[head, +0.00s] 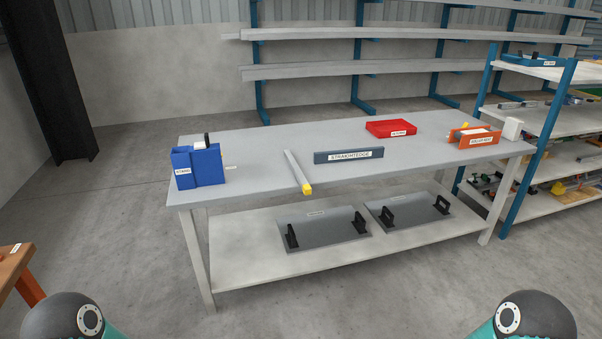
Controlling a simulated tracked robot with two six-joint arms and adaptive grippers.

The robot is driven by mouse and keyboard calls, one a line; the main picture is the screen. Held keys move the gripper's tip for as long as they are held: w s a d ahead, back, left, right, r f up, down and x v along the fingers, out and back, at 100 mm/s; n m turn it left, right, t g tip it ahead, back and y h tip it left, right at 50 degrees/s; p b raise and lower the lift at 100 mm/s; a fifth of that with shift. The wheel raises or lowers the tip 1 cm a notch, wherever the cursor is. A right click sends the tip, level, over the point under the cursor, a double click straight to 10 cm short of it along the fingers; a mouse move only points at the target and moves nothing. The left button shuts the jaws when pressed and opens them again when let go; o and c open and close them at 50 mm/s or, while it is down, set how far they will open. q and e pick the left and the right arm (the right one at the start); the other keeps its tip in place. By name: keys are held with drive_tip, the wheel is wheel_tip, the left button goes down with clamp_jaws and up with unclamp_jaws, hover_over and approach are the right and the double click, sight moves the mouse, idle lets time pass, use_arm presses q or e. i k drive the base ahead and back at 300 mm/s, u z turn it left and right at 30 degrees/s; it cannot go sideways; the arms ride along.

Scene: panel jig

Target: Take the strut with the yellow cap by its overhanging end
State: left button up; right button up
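The strut (296,167) is a light grey bar lying on the grey workbench (250,150). Its yellow cap (306,189) is at the near end, which sticks out past the bench's front edge. The far end rests on the bench top. Neither gripper is in view. Only rounded dark parts of my two arms show at the bottom left and bottom right corners, well short of the bench.
A blue bin (197,167) stands left of the strut, and a straightedge (349,155) stands to its right. A red tray (391,129) and an orange holder (474,138) are farther right. Two handled panels (322,235) lie on the lower shelf. Floor in front is clear.

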sight(301, 179)
drive_tip(key=z, duration=0.45)
drive_tip(key=k, duration=1.05)
drive_tip(key=u, duration=0.4)
drive_tip(key=i, duration=1.35)
drive_tip(key=u, duration=0.55)
drive_tip(key=i, duration=1.25)
drive_tip(key=z, duration=1.1)
drive_tip(key=i, duration=0.55)
drive_tip(key=z, duration=0.4)
drive_tip(key=k, duration=0.85)
drive_tip(key=z, duration=0.2)
